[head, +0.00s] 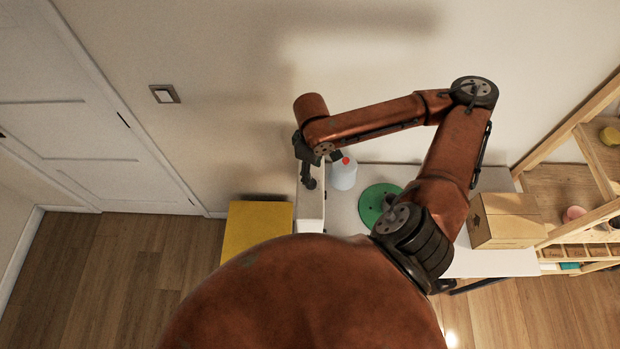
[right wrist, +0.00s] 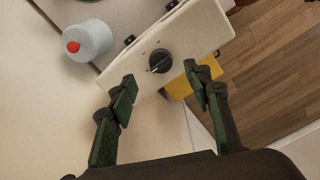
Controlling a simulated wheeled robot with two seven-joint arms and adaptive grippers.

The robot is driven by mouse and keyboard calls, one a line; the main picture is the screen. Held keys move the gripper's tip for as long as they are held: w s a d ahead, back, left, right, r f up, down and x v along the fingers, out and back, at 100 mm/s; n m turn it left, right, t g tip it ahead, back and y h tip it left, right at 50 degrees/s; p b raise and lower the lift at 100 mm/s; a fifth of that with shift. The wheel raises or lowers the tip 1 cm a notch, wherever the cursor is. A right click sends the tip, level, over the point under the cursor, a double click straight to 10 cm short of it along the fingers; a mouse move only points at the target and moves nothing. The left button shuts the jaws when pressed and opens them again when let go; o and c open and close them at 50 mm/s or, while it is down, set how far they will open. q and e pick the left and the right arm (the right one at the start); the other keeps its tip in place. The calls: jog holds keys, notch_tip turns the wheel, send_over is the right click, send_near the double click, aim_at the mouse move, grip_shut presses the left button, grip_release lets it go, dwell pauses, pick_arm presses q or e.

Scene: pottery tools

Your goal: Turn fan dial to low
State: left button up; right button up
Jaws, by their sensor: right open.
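A black round dial (right wrist: 160,61) with a pale pointer mark sits on a white panel (right wrist: 190,38) in the right wrist view. My right gripper (right wrist: 158,88) is open, with its two green-padded fingers on either side of the dial in the picture. The fingers look short of the dial and nothing is between them. In the head view the right gripper (head: 309,168) hangs over the white panel (head: 312,205) at the left end of the table. My left gripper is not in view.
A whitish bottle with a red cap (head: 343,174) stands close to the right of the gripper. A green disc (head: 378,203) and a cardboard box (head: 505,221) are farther right on the white table (head: 490,263). A yellow box (head: 257,228) stands left of the panel. The wall is behind.

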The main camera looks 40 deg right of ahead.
notch_tip(320, 180, down, 7)
jog(key=shift+a+r, duration=0.1)
jog(key=shift+r, duration=0.1)
jog(key=shift+c, duration=0.5)
jog(key=shift+w, duration=0.1)
jog(key=c, duration=1)
jog(key=shift+c, duration=0.2)
jog(key=shift+r, duration=0.1)
